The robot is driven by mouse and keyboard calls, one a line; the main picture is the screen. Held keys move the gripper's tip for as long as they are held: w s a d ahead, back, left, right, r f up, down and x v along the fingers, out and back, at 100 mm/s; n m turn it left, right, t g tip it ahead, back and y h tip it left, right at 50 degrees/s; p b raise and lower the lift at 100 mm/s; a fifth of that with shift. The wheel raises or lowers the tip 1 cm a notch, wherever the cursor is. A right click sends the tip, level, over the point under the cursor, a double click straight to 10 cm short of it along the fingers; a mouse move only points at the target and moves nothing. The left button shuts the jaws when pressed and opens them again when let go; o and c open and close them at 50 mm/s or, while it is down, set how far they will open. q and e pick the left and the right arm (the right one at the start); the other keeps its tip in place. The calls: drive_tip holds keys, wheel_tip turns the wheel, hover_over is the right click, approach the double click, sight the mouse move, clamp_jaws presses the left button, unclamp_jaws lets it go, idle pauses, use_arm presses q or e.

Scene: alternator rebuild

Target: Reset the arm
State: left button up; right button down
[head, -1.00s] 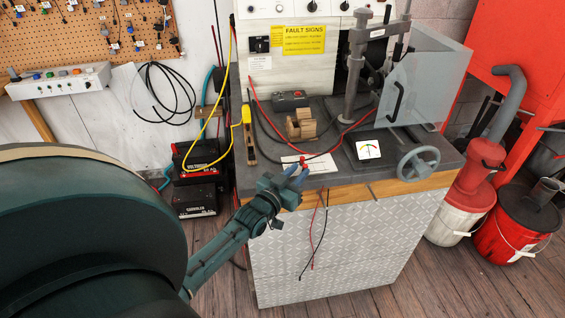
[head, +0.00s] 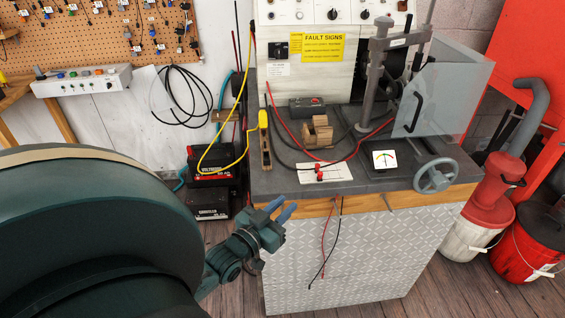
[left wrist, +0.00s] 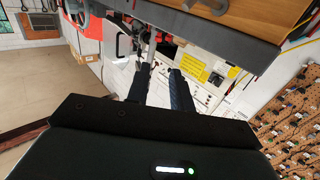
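My left gripper (head: 281,209) is in front of the bench's front edge, low and to the left, with its two blue fingers apart and nothing between them. In the left wrist view the two dark fingers (left wrist: 159,82) also stand apart, with an empty gap. Small red clips or plugs (head: 319,172) sit on a white card (head: 333,174) near the bench's front edge, clear of the gripper. My right gripper is in neither view.
The grey bench top (head: 285,183) carries a wooden block (head: 317,133), a meter (head: 384,160) and a clamp stand (head: 371,90). A handwheel (head: 435,176) juts from its front. Red and black leads (head: 325,240) hang down the front. Batteries (head: 208,165) stand left.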

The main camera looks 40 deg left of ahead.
use_arm(q)
drive_tip(key=s+d+f+m+g+h, duration=0.2)
drive_tip(key=s+d+f+g, duration=0.1)
drive_tip(key=d, duration=0.7)
drive_tip(key=s+d+f+m+g+h, duration=0.2)
drive_tip(key=s+d+f+g, duration=0.2)
drive_tip(key=s+d, duration=0.3)
drive_tip(key=d+f+p, duration=0.1)
drive_tip(key=d, duration=0.3)
drive_tip(key=shift+s+d+f+h, duration=0.15)
drive_tip(key=shift+s+f+h, duration=0.15)
drive_tip(key=shift+f+h, duration=0.1)
